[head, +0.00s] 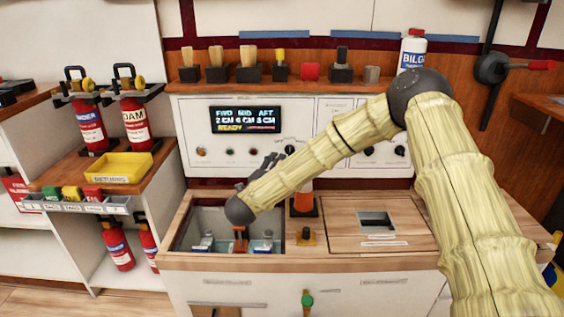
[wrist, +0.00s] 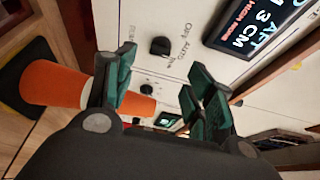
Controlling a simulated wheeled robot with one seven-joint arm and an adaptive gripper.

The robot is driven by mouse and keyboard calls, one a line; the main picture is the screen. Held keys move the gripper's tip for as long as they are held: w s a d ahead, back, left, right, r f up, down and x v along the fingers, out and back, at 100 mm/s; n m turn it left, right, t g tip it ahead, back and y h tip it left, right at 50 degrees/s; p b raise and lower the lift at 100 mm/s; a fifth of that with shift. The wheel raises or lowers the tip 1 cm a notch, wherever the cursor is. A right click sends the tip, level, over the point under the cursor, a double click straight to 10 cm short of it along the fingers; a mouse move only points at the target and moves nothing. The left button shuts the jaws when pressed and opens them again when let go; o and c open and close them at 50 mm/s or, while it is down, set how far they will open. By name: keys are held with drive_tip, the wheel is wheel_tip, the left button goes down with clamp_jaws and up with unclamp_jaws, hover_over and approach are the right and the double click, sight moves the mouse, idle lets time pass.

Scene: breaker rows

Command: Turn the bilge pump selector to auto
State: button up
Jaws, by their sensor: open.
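A black selector knob (wrist: 160,46) sits on the white panel in the wrist view, with lettering beside it that seems to read OFF and AUTO. A knob (head: 290,149) on the panel beside my gripper in the head view may be the same one. My gripper (wrist: 162,95) is open and empty. Its dark green fingers stand apart, with the selector showing beyond and above the gap, not touched. In the head view my gripper (head: 268,165) is in front of the panel, below the display. The pointer's setting is too small to tell.
The lit display (head: 245,120) is on the panel above the knobs. An orange cone (head: 304,196) stands on the counter close to my gripper. An open sunken bay (head: 205,214) lies below my forearm. Further knobs line the panel, and a bottle (head: 413,50) stands on the shelf.

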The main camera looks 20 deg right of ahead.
drive_tip(key=shift+v, duration=1.35)
drive_tip(key=shift+r, duration=0.1)
